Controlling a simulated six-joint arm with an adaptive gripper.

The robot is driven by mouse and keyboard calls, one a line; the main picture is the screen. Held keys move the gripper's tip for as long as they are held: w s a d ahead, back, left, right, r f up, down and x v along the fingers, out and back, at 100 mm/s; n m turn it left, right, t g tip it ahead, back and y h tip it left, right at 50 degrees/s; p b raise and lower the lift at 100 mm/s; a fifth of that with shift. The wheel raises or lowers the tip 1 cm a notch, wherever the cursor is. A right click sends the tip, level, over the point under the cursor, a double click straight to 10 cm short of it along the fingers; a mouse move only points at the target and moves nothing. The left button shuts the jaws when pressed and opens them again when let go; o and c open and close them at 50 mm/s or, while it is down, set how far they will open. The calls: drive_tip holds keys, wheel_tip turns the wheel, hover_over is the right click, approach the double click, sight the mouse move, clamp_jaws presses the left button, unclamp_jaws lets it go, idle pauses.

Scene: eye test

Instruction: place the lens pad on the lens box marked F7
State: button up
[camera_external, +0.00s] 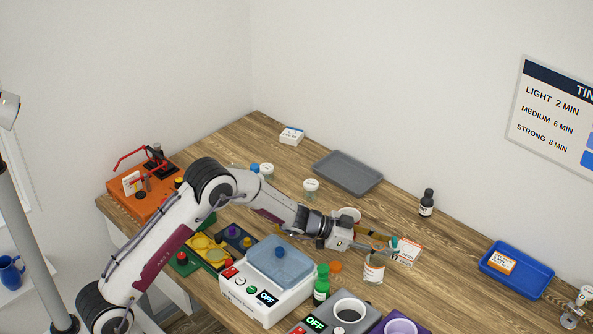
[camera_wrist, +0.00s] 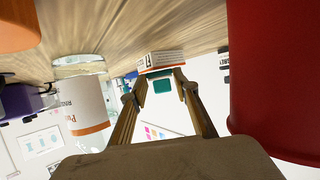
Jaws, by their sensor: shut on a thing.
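My gripper (camera_external: 389,246) reaches right over the middle of the table. It is shut on a small teal pad (camera_external: 394,242), which I take as the lens pad. In the wrist view the pad (camera_wrist: 163,86) sits between the fingertips (camera_wrist: 160,88). A white and orange box (camera_external: 408,252) stands just beyond it. In the wrist view this box (camera_wrist: 162,60) is right behind the pad; whether they touch I cannot tell. Another white and orange box (camera_external: 501,263) lies in the blue tray. A white and blue box (camera_external: 291,136) lies at the back. Their marks are too small to read.
A labelled glass jar (camera_external: 373,270) stands close below my gripper, also in the wrist view (camera_wrist: 82,105). A large red object (camera_wrist: 275,80) fills the wrist view's right. A green bottle (camera_external: 321,285), grey tray (camera_external: 348,172), blue tray (camera_external: 530,283) and dark bottle (camera_external: 426,204) stand around.

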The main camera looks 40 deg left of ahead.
drive_tip(key=shift+f, duration=0.1)
drive_tip(key=o, duration=0.6)
drive_tip(key=shift+s+a+r, duration=0.15)
drive_tip(key=shift+a+r, duration=0.05)
drive_tip(key=shift+r, duration=0.05)
drive_tip(key=shift+v, duration=3.5)
